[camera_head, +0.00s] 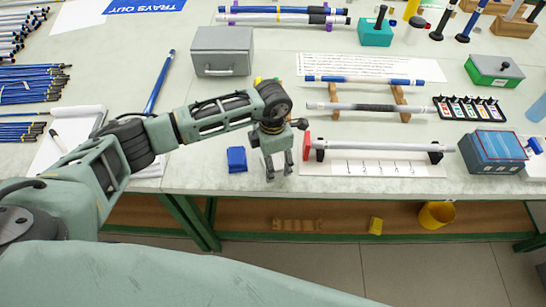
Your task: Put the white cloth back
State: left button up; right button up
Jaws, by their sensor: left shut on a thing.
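My left gripper (279,166) points down over the front edge of the near table, just right of a small blue folded cloth or block (236,160). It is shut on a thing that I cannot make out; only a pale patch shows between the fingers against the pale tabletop. I cannot pick out a white cloth for sure anywhere in view. My right gripper is not in view.
Right of my gripper, a rod (385,147) rests on black supports over a numbered white sheet (375,168). A grey box (222,50) stands behind my arm. Blue rods (30,85) lie at the left. A yellow bucket (437,215) sits on the lower shelf.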

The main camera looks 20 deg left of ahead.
pick_arm(q)
jog(key=shift+f, duration=0.15)
jog(key=o, duration=0.6)
jog(key=shift+c, duration=0.2)
jog(key=o, duration=0.5)
jog(key=shift+c, duration=0.2)
notch_tip(320, 180, up, 12)
jog(key=b, duration=0.3)
jog(key=shift+r, duration=0.2)
